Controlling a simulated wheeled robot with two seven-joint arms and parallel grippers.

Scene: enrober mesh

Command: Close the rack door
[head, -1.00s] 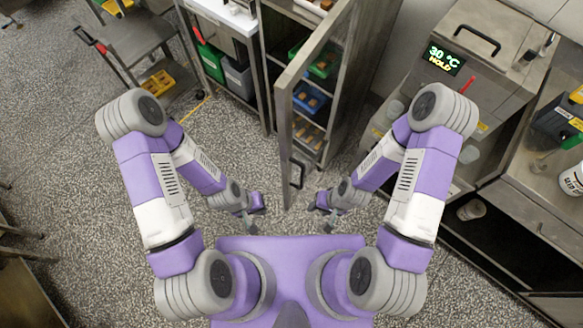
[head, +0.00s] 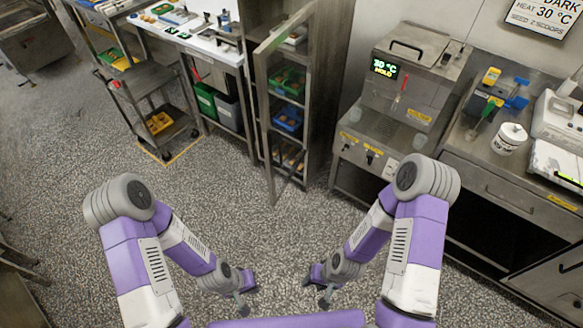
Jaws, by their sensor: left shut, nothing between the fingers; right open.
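The metal rack (head: 333,62) stands at the back centre, with coloured trays on its shelves. Its framed door (head: 264,130) stands open, swung out toward me, with its lower corner over the floor. The shelves show through or beside the door frame. My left gripper (head: 243,302) is shut and empty, low in the picture and in front of the door. My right gripper (head: 316,292) is open and empty, to the right of the left one. Both grippers are well apart from the door.
A heating machine (head: 412,75) stands right of the rack, and a steel counter (head: 475,150) with a white tub (head: 508,138) is further right. A table (head: 232,58) and a trolley (head: 140,78) are on the left. The speckled floor (head: 225,190) between me and the rack is clear.

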